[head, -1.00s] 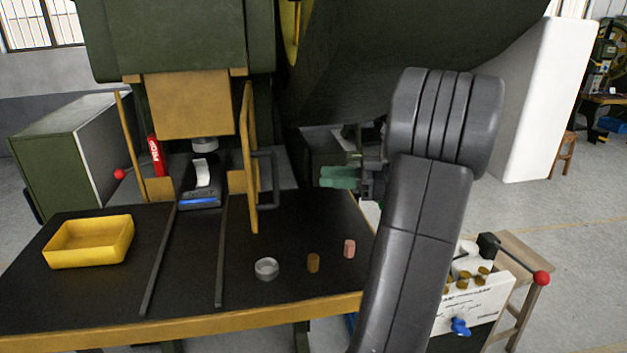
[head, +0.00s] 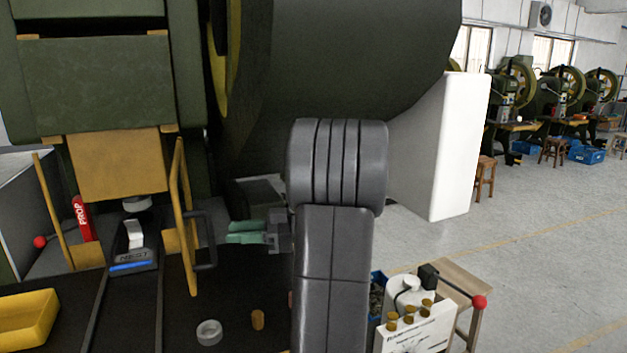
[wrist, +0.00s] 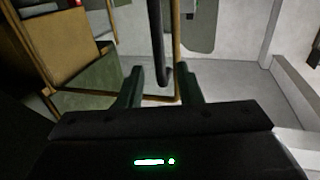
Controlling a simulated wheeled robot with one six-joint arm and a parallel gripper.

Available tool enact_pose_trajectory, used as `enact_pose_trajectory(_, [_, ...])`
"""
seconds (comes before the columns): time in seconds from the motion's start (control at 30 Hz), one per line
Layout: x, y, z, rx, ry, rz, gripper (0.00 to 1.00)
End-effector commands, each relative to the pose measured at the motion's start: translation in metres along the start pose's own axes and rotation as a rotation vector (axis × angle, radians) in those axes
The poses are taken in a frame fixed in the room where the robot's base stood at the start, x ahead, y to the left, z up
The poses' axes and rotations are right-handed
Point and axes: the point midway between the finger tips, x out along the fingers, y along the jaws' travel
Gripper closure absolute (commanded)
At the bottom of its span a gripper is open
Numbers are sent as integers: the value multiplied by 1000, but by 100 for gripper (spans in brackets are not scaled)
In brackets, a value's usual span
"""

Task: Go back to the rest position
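My gripper (head: 246,232) is raised above the black press table (head: 180,300), left of my dark grey arm in the head view. In the wrist view its two green fingers (wrist: 159,86) stand apart with nothing between them. A small copper-brown cylinder (head: 257,319) and a clear ring-shaped dish (head: 209,332) rest on the table below. A pink cylinder (head: 290,299) is almost fully hidden behind my arm. The press nest (head: 133,258) holds a pale strip.
A yellow tray (head: 27,318) is at the table's left. A yellow guard frame (head: 187,220) with a dark handle stands close left of my gripper. A white box with brass-coloured knobs (head: 415,330) and a wooden stool (head: 452,283) are at right. The floor farther right is open.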

Motion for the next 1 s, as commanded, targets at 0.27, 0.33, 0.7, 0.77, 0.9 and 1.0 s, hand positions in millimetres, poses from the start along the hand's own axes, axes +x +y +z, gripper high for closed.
enact_pose_trajectory(0.27, [46,-1,-2,2,0,-2,68])
enact_pose_trajectory(0.33, [54,-1,-1,2,0,-3,68])
enact_pose_trajectory(0.7, [70,0,0,1,0,1,68])
enact_pose_trajectory(0.77, [70,0,0,1,0,1,68])
enact_pose_trajectory(0.9, [70,0,0,1,0,1,68])
enact_pose_trajectory(1.0, [69,0,0,-2,-1,3,68])
